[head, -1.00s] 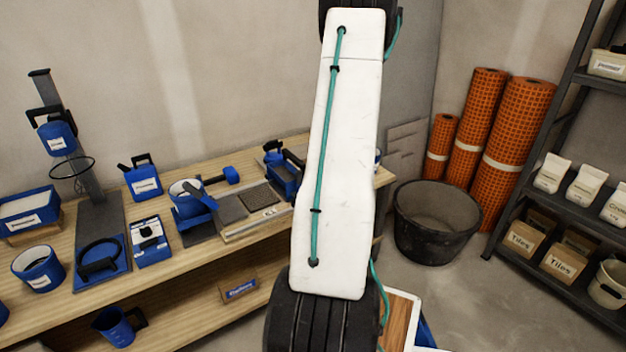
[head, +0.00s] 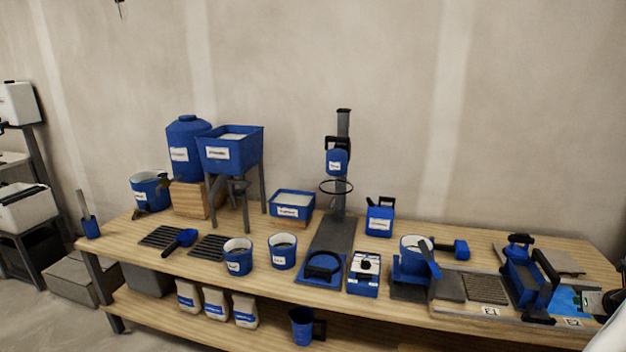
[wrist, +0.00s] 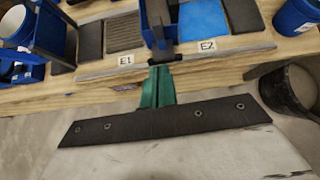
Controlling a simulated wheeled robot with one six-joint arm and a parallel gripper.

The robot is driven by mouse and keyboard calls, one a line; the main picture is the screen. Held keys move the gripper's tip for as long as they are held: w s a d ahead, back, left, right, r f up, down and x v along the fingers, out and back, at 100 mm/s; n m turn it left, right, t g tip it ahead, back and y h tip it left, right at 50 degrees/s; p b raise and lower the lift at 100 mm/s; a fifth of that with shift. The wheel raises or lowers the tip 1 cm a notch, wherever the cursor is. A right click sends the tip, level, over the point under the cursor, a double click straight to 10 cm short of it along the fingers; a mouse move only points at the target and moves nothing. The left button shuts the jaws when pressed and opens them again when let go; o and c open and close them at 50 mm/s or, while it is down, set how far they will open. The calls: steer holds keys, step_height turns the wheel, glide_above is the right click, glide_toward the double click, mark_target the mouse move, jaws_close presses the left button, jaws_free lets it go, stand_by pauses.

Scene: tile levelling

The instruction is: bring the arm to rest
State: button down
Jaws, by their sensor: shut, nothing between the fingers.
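My gripper (wrist: 158,88) shows in the wrist view as green fingers beyond a dark bolted bar. The fingers are together with nothing between them. They point at the bench's front edge between the labels E1 (wrist: 126,61) and E2 (wrist: 208,46). A dark and blue tool stands just beyond the fingertips; I cannot tell whether they touch it. In the head view only a small part of my arm shows at the lower right edge, beside the bench.
The wooden bench (head: 130,237) is crowded with blue containers and tools. A tall dark stand (head: 343,125) with a ring rises at its back. A blue hopper (head: 230,150) stands on legs at left. A black tub (wrist: 285,95) is on the floor at right.

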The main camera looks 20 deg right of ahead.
steer(key=w+a+r+n+g+y, duration=0.1)
steer(key=w+a+r+n+y, duration=0.25)
steer(key=a+n, duration=0.5)
steer(key=w+a+r+n+y, duration=0.25)
steer(key=a+r+n, duration=0.2)
steer(key=a, duration=0.65)
steer(key=w+a+r+n+g+y, duration=0.1)
steer(key=w+a+r+n+y, duration=0.2)
steer(key=a+n, duration=0.6)
steer(key=s+a+r+n+g+h, duration=0.1)
steer(key=s+a+r+n, duration=0.3)
steer(key=a+n, duration=0.2)
steer(key=s+a+r+n+g+h, duration=0.1)
steer(key=s+a+r+n+g, duration=0.1)
steer(key=s+a+r+n, duration=0.2)
steer(key=s+a+r+n+g+h, duration=0.1)
steer(key=s+a+r+n, duration=0.3)
steer(key=a+n, duration=0.6)
steer(key=s+a+g, duration=0.1)
steer(key=a, duration=0.5)
steer(key=shift+s+a+r+h, duration=0.15)
steer(key=shift+s+r+h, duration=0.2)
steer(key=shift+h, duration=0.05)
